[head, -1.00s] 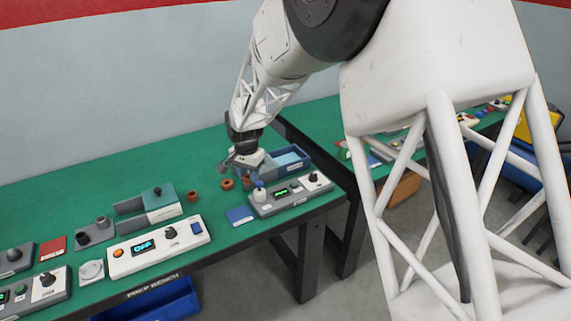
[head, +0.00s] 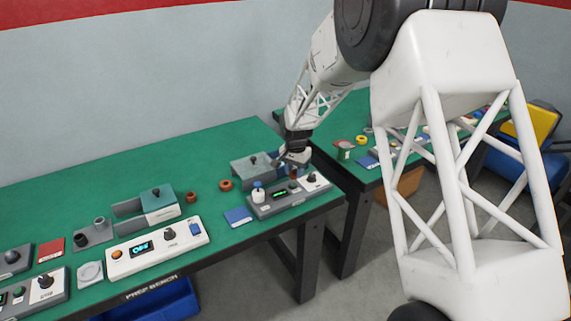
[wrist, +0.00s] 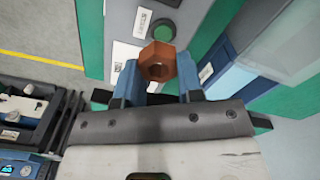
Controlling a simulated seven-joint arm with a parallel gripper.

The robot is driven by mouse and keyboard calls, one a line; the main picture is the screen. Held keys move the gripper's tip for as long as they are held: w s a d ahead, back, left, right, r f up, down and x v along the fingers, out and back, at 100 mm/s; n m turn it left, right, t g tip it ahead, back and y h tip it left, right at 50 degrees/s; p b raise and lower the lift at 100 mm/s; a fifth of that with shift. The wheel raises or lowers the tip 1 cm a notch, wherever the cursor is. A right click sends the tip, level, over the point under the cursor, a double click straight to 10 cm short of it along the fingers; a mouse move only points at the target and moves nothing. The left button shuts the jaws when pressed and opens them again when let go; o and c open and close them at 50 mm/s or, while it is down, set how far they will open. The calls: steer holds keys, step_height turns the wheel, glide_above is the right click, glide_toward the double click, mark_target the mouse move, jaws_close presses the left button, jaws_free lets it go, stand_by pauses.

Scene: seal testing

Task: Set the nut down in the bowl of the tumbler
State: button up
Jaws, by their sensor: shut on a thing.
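My gripper (head: 295,164) is shut on a copper-brown hex nut (wrist: 158,62). The nut sits between the two blue fingertips in the wrist view, its hole facing the camera. In the head view the nut (head: 294,174) hangs just under the fingers, over or behind the right part of a grey console (head: 275,203); its height is hard to judge. I cannot tell for sure which unit is the tumbler, and no bowl shows clearly. A grey box with a black knob (head: 250,170) stands left of my gripper.
Two other brown nuts, one (head: 226,185) left of the grey box and one (head: 191,197) farther left, lie on the green bench (head: 200,160). A blue card (head: 238,216) and a white console (head: 158,248) are nearby. A blue tray (wrist: 225,70) shows right of the nut in the wrist view.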

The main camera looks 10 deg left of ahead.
steer(key=w+a, duration=0.2)
steer(key=w, duration=0.3)
steer(key=w+a+f, duration=0.1)
steer(key=w+a, duration=0.1)
steer(key=w, duration=0.2)
steer(key=w+a, duration=0.2)
steer(key=w, duration=0.3)
steer(key=shift+w+a+f, duration=0.25)
steer(key=shift+w+a, duration=0.05)
steer(key=shift+a, duration=0.1)
stand_by(0.4)
steer(key=shift+f, duration=1.75)
steer(key=shift+f, duration=0.1)
steer(key=o, duration=0.5)
steer(key=shift+o, duration=0.8)
